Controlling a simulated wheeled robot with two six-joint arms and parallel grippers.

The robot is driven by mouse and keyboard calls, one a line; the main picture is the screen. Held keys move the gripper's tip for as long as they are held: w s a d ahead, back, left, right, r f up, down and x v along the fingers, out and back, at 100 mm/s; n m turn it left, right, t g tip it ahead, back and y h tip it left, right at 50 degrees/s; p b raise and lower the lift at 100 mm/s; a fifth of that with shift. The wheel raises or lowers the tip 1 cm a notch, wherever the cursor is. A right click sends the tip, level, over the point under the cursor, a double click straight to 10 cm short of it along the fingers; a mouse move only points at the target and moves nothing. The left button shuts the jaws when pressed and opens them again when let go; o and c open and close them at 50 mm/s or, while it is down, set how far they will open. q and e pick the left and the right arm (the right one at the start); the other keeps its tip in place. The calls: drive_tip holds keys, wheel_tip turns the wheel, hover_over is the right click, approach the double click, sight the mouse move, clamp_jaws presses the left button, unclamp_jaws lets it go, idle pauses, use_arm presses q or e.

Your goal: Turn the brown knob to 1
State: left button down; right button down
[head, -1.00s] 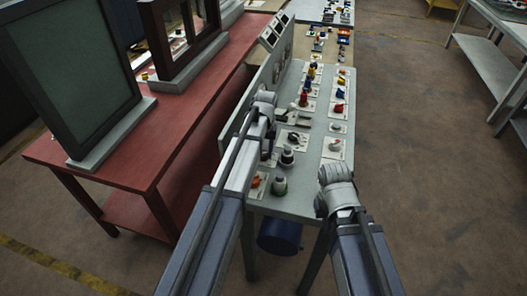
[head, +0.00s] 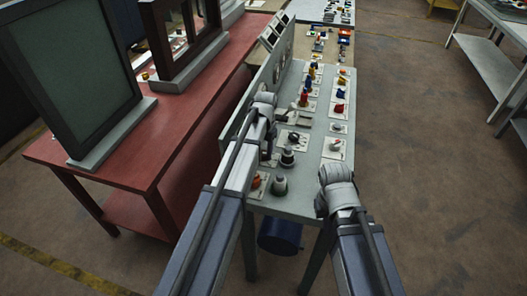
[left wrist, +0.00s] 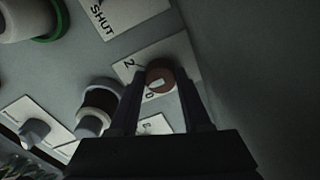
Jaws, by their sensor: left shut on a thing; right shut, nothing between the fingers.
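The brown knob (left wrist: 160,75) sits on a white label card (left wrist: 165,54) in the left wrist view. It has a small pale mark on its face. A "2" shows at its upper left and a round character, partly covered, below it. A "1" cannot be made out. My left gripper (left wrist: 161,84) has one finger on each side of the knob and is shut on it. In the head view the brown knob cannot be made out near my left arm. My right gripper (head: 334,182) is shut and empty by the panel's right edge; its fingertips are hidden.
The grey panel table (head: 308,205) carries several knobs and switches on cards. A red table (head: 180,150) lies left.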

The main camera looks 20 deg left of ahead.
sight(264, 154)
use_arm(q)
drive_tip(key=shift+c, duration=1.8)
unclamp_jaws()
drive_tip(key=shift+r, duration=0.1)
wheel_tip(264, 154, up, 8)
drive_tip(key=p, duration=0.8)
drive_tip(key=shift+d, duration=0.1)
drive_tip(key=shift+f, duration=0.2)
drive_tip(key=shift+s, duration=0.1)
